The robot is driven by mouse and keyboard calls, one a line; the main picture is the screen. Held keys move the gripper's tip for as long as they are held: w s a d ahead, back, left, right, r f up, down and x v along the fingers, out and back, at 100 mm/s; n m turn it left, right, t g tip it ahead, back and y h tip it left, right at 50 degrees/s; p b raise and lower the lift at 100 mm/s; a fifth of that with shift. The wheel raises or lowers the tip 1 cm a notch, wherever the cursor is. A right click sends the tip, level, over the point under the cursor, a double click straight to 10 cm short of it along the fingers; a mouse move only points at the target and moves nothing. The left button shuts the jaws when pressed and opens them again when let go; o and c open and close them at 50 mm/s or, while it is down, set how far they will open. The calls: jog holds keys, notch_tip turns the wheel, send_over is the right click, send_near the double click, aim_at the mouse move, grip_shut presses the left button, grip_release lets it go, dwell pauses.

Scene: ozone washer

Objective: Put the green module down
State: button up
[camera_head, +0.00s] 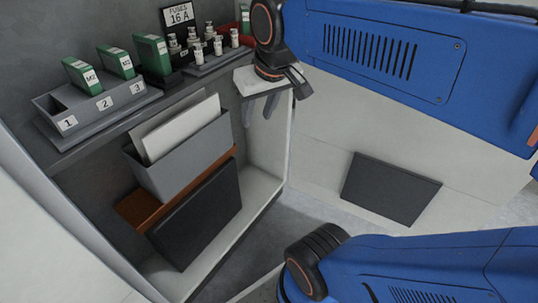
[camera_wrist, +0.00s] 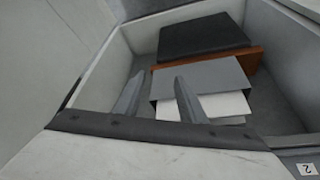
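Green modules stand on the shelf at the upper left in the head view. One with a white label (camera_head: 82,76) and another (camera_head: 115,62) sit in the grey numbered rack (camera_head: 72,122). A third green module (camera_head: 151,54) stands farther right, beside the fuses. A green piece (camera_head: 245,18) shows at the top, partly hidden by my arm. My gripper (camera_head: 260,110) is open, its two fingers pointing down, to the right of the shelf. The wrist view shows the fingers (camera_wrist: 158,92) apart with nothing between them. No green module shows in the wrist view.
Fuses (camera_head: 208,45) stand under a "FUSES 16 A" sign (camera_head: 179,15). Below the shelf, a grey bin (camera_head: 185,165) holds white sheets, near a brown board (camera_head: 140,210) and a dark panel (camera_head: 197,222). A pale cabinet wall (camera_head: 262,190) edges this space.

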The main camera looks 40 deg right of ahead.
jog(key=s+a+f, duration=0.1)
jog(key=s+f, duration=0.6)
jog(key=f, duration=0.2)
jog(key=shift+a+n, duration=0.3)
jog(key=shift+n, duration=0.1)
